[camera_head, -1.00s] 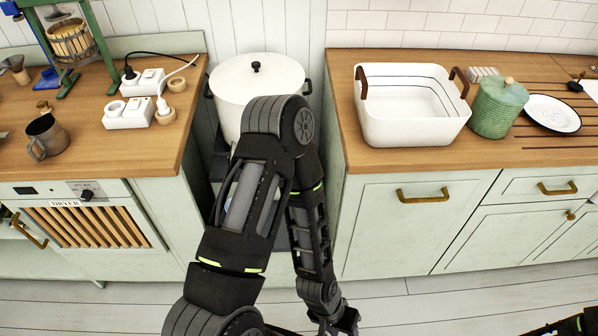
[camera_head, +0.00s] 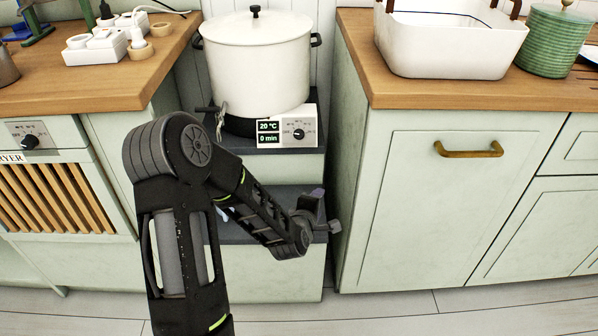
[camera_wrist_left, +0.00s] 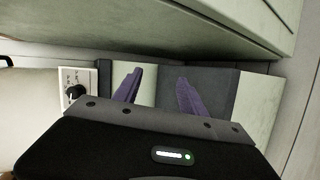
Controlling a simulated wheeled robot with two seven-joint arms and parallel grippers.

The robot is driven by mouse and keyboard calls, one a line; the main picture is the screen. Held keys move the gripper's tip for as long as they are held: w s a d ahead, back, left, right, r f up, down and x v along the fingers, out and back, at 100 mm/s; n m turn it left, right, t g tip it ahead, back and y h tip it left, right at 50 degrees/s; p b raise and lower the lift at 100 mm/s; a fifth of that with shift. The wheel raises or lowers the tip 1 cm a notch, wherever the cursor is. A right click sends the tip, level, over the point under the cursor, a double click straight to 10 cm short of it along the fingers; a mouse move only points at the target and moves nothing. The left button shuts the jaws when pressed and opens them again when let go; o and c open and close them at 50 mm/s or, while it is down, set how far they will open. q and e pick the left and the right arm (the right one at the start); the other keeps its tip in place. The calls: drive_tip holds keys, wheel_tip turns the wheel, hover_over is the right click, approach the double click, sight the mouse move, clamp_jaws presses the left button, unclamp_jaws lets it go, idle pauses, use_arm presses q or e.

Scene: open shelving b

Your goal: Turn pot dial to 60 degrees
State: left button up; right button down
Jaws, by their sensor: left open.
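The white pot (camera_head: 256,70) with a lid stands on a base in the gap between the counters. The black pot dial (camera_head: 299,134) is on the base's white front panel, beside a display reading 20 °C and 0 min. My left gripper (camera_head: 318,208) is below the dial and slightly to its right, in front of the lower step. In the left wrist view the dial (camera_wrist_left: 75,92) is left of my open left gripper (camera_wrist_left: 158,92), whose two purple fingers are apart and empty. Nothing touches the dial. My right gripper is out of view.
The left counter (camera_head: 140,76) carries power strips (camera_head: 110,45). The right counter (camera_head: 440,94) carries a white basin (camera_head: 450,45) and a green jar (camera_head: 553,42). The right cabinet's side wall (camera_head: 350,170) stands close beside my left gripper. Grey steps (camera_head: 270,200) lie below the pot.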

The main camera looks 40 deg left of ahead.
use_arm(q)
drive_tip(key=w+a+r+n+t+y, duration=0.2)
drive_tip(key=a+r+n+y, duration=0.1)
drive_tip(key=a+r+n, duration=0.4)
drive_tip(key=n+t+y, duration=0.1)
drive_tip(key=n+y, duration=0.2)
drive_tip(key=n, duration=0.7)
approach(299, 135)
drive_tip(key=shift+w+a+f, duration=0.1)
drive_tip(key=shift+b+x, duration=0.6)
drive_tip(key=shift+x, duration=3.35)
drive_tip(key=shift+c, duration=0.3)
clamp_jaws()
